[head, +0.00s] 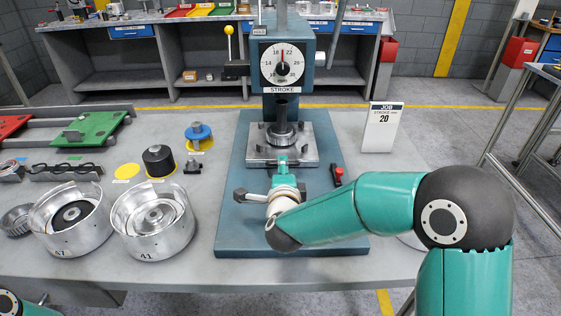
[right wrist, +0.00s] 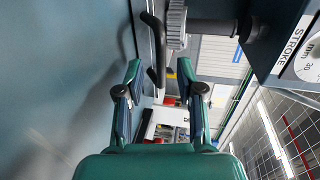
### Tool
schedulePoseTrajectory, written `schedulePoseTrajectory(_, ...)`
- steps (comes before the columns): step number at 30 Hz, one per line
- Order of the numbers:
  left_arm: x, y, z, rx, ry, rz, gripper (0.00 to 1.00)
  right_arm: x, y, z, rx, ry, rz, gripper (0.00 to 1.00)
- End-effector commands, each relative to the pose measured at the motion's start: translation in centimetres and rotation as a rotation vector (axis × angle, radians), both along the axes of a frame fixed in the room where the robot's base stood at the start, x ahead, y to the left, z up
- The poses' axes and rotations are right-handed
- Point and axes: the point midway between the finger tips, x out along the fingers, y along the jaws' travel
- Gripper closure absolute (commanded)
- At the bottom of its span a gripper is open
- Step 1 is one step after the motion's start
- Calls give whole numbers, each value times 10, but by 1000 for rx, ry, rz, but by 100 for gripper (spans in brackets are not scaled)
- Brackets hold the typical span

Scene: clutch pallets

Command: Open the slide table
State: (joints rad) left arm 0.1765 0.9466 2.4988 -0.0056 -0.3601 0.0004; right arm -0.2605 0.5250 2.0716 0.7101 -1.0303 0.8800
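The slide table (head: 308,158) is a light grey plate low on the press's blue base (head: 232,225), under the press head. A dark round part (head: 281,133) stands on it. A dark bent handle bar (right wrist: 151,40) reaches down to between or just beyond the fingertips; I cannot tell which. No contact shows. My left gripper is not in view; only a piece of my left arm shows at the bottom left.
The press dial (head: 282,63) is above the slide table. A red-tipped lever (head: 338,172) is on the base, right of my gripper. A white card (head: 383,127) reading 20 stands to the right. Silver clutch drums (head: 151,222) and pallets (head: 100,130) are at left.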

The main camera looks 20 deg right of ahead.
Motion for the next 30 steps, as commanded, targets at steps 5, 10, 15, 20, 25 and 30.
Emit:
schedulePoseTrajectory(5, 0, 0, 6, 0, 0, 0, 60, 26, -8, -5, 0, 1, -2, 63)
schedulePoseTrajectory(10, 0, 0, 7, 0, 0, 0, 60, 37, -11, -8, -1, 0, 0, 63)
schedulePoseTrajectory(15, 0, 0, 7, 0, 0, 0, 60, 39, -12, -9, -2, 1, 0, 63)
schedulePoseTrajectory(20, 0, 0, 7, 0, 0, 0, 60, 39, -12, -9, -1, 0, 0, 65)
schedulePoseTrajectory(25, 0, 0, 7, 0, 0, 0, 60, 39, -12, -9, -1, 0, 0, 93)
schedulePoseTrajectory(30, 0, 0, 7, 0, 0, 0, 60, 39, -12, -9, -1, 1, 0, 100)
